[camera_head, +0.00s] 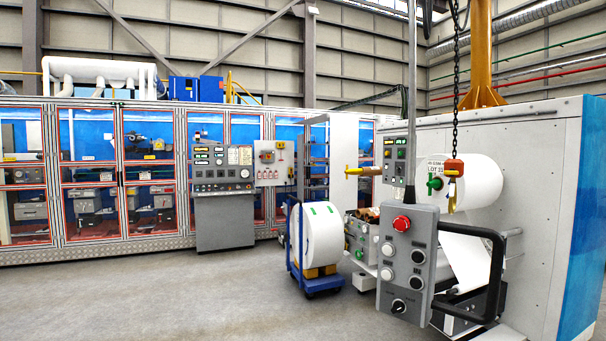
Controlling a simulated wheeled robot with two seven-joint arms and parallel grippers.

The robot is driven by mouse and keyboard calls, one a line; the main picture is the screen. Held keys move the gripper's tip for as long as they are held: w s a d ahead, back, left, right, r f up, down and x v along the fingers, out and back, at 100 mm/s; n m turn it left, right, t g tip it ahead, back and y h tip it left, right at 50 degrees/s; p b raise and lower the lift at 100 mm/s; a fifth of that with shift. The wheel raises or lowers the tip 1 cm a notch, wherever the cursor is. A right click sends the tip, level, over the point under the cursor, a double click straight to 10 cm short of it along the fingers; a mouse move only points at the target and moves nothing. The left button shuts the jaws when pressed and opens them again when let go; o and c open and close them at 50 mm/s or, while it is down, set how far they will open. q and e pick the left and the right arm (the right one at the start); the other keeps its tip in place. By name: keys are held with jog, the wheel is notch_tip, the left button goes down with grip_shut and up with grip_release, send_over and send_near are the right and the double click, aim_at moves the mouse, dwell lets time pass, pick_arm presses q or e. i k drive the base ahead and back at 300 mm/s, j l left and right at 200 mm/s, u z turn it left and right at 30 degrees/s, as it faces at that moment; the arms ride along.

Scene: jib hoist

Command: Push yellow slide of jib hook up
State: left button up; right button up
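The jib hook hangs on a dark chain (456,70) at the right of the head view. Its red block (454,167) is at the chain's end, with a small yellowish hook part (452,194) below it. The yellow slide is too small to tell apart from the hook. The hook hangs in front of a white roll (478,183) on the large machine. A grey control pendant (407,262) with a red button hangs on a grey pole just left of and below the hook. Neither of my grippers is in view.
A black looped handle (498,270) sticks out right of the pendant. A blue cart (309,283) carries a white roll (322,235) left of the pendant. The white machine housing (548,190) stands at the right. The grey floor (180,300) at the left front is clear.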

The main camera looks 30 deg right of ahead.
aim_at(452, 172)
jog(key=u, duration=0.9)
jog(key=i+l+u, duration=0.1)
jog(key=u, duration=0.35)
jog(key=l+u, duration=0.1)
jog(key=u, duration=0.8)
jog(key=i+l+u, duration=0.2)
jog(key=l, duration=0.65)
jog(key=l+u, duration=0.2)
jog(key=l, duration=0.6)
jog(key=k+l+z, duration=0.1)
jog(key=l+z, duration=0.75)
jog(key=l, duration=0.25)
jog(key=i+l+z, duration=0.1)
jog(key=l+z, duration=0.35)
jog(key=l, duration=0.15)
jog(key=i+l+z, duration=0.2)
jog(key=l+z, duration=0.25)
jog(key=l, duration=0.1)
